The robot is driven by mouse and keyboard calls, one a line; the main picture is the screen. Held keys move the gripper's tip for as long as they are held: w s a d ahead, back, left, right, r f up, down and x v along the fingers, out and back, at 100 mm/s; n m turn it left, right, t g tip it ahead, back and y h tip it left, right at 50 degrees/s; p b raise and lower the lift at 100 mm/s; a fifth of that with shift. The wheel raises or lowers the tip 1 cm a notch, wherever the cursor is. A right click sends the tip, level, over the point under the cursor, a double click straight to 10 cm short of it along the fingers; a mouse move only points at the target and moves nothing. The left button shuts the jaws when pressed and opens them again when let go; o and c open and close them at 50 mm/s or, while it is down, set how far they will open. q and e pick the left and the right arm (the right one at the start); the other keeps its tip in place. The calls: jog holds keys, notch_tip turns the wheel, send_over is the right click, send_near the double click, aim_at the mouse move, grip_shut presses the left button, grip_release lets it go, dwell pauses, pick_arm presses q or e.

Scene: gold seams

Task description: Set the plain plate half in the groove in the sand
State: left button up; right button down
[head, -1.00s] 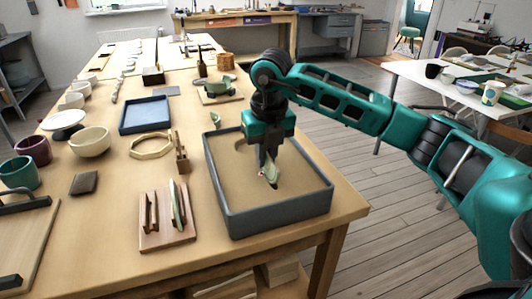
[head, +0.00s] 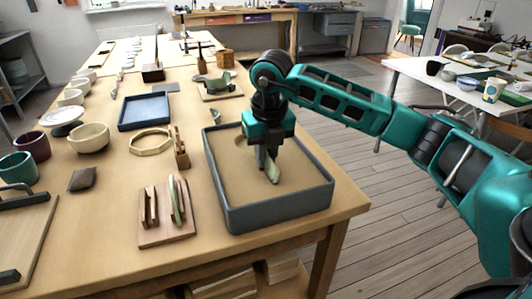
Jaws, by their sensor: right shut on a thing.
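My right gripper (head: 266,160) points down over the middle of the sand tray (head: 272,214), a grey box with sand (head: 232,165) in it. It is shut on a pale greenish plate half (head: 273,172), which hangs on edge from the jaws. The plate half's lower edge is at or close to the sand; I cannot tell whether it touches. The groove is not clearly visible, and the gripper hides part of the sand. My left gripper is not in view.
A wooden rack (head: 167,230) holding thin upright pieces stands left of the tray. A blue tray (head: 144,110), an octagonal wooden frame (head: 151,142), bowls (head: 88,138) and cups (head: 32,146) stand further left. A small piece (head: 215,116) lies by the tray's back left corner.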

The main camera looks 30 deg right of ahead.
jog(key=shift+f, duration=0.15)
dwell(0.9)
jog(key=c, duration=1.5)
grip_release()
jog(key=o, duration=0.4)
jog(key=shift+o, duration=0.4)
jog(key=o, duration=0.4)
jog(key=shift+o, duration=0.2)
